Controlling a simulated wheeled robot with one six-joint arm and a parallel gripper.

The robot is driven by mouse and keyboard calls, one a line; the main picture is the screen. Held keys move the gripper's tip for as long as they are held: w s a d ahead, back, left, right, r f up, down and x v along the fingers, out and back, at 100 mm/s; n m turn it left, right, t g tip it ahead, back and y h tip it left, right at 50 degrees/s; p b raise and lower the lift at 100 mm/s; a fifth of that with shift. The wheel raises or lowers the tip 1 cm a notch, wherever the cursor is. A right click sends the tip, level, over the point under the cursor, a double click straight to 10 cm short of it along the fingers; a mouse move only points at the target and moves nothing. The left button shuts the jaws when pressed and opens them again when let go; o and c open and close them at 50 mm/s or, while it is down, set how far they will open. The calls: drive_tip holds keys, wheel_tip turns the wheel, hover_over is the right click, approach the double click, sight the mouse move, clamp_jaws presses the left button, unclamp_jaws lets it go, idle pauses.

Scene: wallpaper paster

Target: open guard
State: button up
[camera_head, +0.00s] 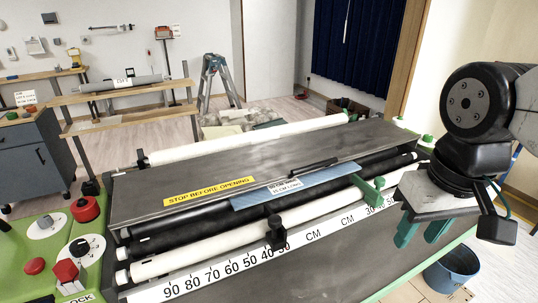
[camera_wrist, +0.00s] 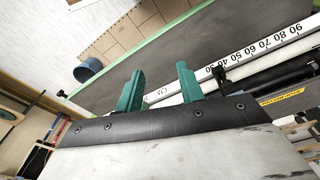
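The guard (camera_head: 230,172) is a long dark grey cover lying flat over the paster's rollers in the head view. It has a yellow "STOP BEFORE OPENING" label (camera_head: 209,191), a blue strip (camera_head: 298,184) along its front and a dark bar-like handle (camera_head: 313,166) near the front edge. My gripper (camera_head: 422,231) is at the right, in front of the machine's right end and apart from the guard. Its two green fingers are spread with nothing between them. The gripper (camera_wrist: 160,88) also shows open and empty in the wrist view.
Rollers and a numbered ruler (camera_head: 215,274) run along the machine's front. A green clamp (camera_head: 371,190) and a black clamp (camera_head: 275,232) stick up there. A control panel with red knobs (camera_head: 85,209) is at left. A blue bucket (camera_head: 451,274) stands on the floor at right.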

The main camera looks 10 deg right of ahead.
drive_tip(key=w+a+r+m, duration=0.2)
drive_tip(key=w+m, duration=0.7)
drive_tip(key=w, duration=1.7)
drive_tip(key=w+f+m, duration=0.1)
drive_tip(key=w, duration=0.3)
drive_tip(key=w+a+f+m, duration=0.1)
drive_tip(key=w+f+m, duration=0.1)
drive_tip(key=w, duration=0.2)
drive_tip(key=w+f+m+g, duration=0.1)
drive_tip(key=w+f+m, duration=0.1)
drive_tip(key=w, duration=0.1)
drive_tip(key=shift+w+a, duration=0.3)
drive_tip(key=shift+w, duration=0.1)
drive_tip(key=shift+w+f, duration=0.15)
drive_tip(key=shift+f, duration=0.1)
wheel_tip(320, 180, down, 7)
drive_tip(key=shift+f, duration=0.15)
clamp_jaws()
